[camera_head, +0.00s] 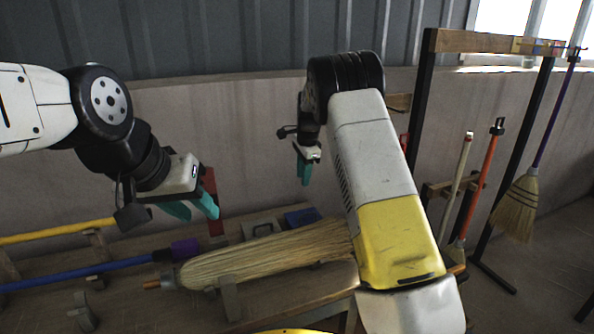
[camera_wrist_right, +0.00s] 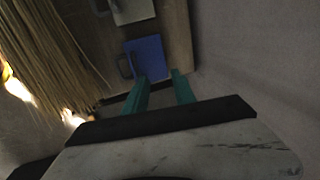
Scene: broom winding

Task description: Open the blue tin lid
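The blue tin (camera_head: 302,217) sits on the bench beyond the broom's bristles, and its flat blue top looks closed. It also shows in the right wrist view (camera_wrist_right: 150,54), with a dark handle loop (camera_wrist_right: 125,66) at its left side. My right gripper (camera_head: 304,172) is above the tin, pointing down, with its teal fingers apart and nothing between them. In the right wrist view the fingertips (camera_wrist_right: 159,76) appear at the tin's near edge; I cannot tell whether they touch. My left gripper (camera_head: 194,213) is left of the tin, its teal fingers apart and empty.
A broom head (camera_head: 270,253) lies on the bench in front of the tin. A grey tin (camera_head: 261,227) and a red upright (camera_head: 213,201) stand left of it. A wall rises behind. A rack (camera_head: 480,42) with hanging brooms stands at right.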

